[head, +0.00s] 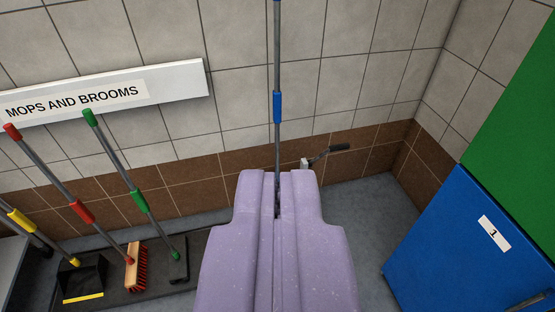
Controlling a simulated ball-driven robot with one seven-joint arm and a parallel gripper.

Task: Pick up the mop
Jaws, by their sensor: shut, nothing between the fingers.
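A long grey pole with a blue grip (277,107) rises upright in the middle of the head view, in front of the tiled wall. Its top runs out of the picture and its lower end is hidden behind my gripper, so I cannot see whether it carries a mop head. My lilac gripper (277,180) fills the lower middle, in line with the pole. It is shut and empty. I cannot tell how far the pole is beyond the fingertips.
At left, a red-gripped broom (135,268), a green-handled tool (140,203) and a dustpan (82,277) stand below a "MOPS AND BROOMS" sign (100,92). A black-handled lever (328,152) sits right of the pole. A blue cabinet (455,250) stands at right.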

